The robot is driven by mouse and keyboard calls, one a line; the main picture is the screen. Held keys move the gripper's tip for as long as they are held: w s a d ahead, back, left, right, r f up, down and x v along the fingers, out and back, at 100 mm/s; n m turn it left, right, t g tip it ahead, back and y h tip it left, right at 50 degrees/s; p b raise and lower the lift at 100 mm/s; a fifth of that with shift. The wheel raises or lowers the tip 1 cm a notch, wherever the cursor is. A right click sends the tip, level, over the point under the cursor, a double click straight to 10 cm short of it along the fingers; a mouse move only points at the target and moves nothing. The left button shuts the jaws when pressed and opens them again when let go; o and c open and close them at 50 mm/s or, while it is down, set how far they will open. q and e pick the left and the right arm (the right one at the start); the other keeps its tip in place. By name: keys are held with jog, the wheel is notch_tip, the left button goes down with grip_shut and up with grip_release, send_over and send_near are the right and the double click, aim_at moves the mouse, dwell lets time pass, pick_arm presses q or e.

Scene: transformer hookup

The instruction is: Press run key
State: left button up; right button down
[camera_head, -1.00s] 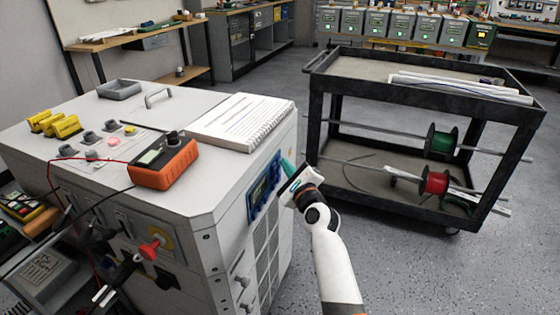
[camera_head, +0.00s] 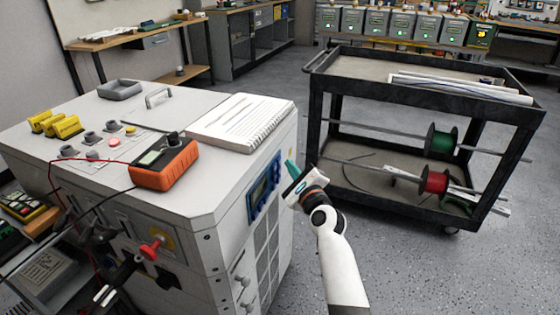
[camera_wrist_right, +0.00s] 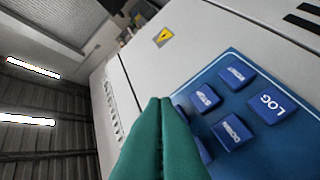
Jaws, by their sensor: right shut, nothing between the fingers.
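The blue control panel (camera_head: 264,187) is on the right side of the light grey cabinet (camera_head: 225,195), with a small display. My left gripper is not in view.
A notebook (camera_head: 240,122) and an orange meter (camera_head: 165,163) lie on the cabinet top, with cables running off to the left. A black cart (camera_head: 420,90) with red and green spools stands at right. Grey floor is open between cabinet and cart.

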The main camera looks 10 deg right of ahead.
pick_arm(q)
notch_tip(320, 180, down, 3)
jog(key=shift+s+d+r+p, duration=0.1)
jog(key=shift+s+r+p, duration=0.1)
jog(key=shift+p, duration=0.2)
pick_arm(e)
jog(key=s+d, duration=0.2)
jog(key=d, duration=0.2)
jog(key=shift+s+d, duration=0.1)
jog(key=shift+s, duration=0.3)
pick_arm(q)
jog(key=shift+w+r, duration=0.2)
